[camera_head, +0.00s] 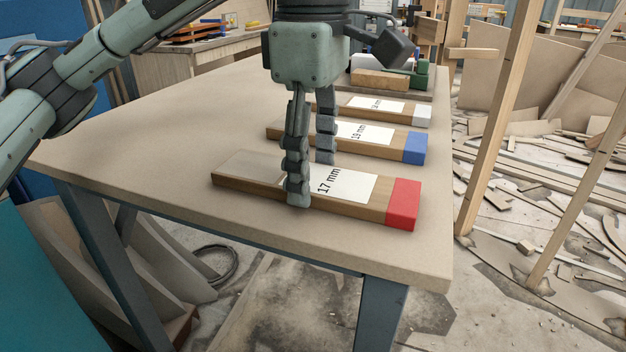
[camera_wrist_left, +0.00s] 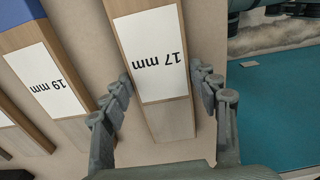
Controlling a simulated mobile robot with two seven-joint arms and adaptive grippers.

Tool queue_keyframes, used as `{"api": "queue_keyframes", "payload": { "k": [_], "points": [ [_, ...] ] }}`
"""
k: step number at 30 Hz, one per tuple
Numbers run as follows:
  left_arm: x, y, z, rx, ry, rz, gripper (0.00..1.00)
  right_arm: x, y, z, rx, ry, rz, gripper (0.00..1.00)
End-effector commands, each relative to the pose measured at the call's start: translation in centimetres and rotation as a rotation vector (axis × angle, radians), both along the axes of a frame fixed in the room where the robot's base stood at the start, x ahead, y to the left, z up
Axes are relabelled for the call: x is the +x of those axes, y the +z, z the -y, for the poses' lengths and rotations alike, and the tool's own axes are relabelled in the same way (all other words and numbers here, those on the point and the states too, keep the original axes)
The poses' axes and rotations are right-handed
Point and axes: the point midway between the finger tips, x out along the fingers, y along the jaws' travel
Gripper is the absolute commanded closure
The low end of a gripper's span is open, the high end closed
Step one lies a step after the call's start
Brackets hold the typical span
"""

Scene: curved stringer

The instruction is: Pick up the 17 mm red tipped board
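The 17 mm board (camera_head: 247,176) lies flat on the table near its front edge, with a red tip (camera_head: 403,204) at its right end and a white label reading "17 mm". My left gripper (camera_head: 309,180) points down over the board, with one finger on its near side and the other on its far side. In the left wrist view the board (camera_wrist_left: 168,118) runs between the two open fingers (camera_wrist_left: 166,88), with a gap on each side. My right gripper is not in view.
The blue-tipped 19 mm board (camera_head: 413,147) lies just behind, and a white-tipped board (camera_head: 421,115) lies beyond it. A tray of blocks (camera_head: 381,80) sits farther back. The table (camera_head: 130,140) is clear to the left.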

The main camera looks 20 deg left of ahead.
Motion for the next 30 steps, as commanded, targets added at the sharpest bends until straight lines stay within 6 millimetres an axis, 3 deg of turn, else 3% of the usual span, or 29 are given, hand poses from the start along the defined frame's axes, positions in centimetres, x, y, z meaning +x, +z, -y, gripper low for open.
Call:
{"api": "queue_keyframes", "payload": {
  "k": [1,8,20,26,30],
  "points": [
    [0.0,0.0,0.0,0.000,0.000,-0.001,0.52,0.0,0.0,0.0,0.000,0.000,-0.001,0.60],
    [0.0,0.0,0.0,0.000,0.000,0.000,0.78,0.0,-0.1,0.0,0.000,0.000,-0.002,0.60],
    [0.0,1.3,0.0,-0.001,0.000,0.001,0.78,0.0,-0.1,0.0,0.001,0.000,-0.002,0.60],
    [0.0,4.8,0.0,0.000,0.001,0.006,0.78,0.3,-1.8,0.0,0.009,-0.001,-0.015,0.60],
    [-2.3,6.4,-2.7,0.000,0.005,0.006,0.78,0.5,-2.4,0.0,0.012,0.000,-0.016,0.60]
  ]
}}
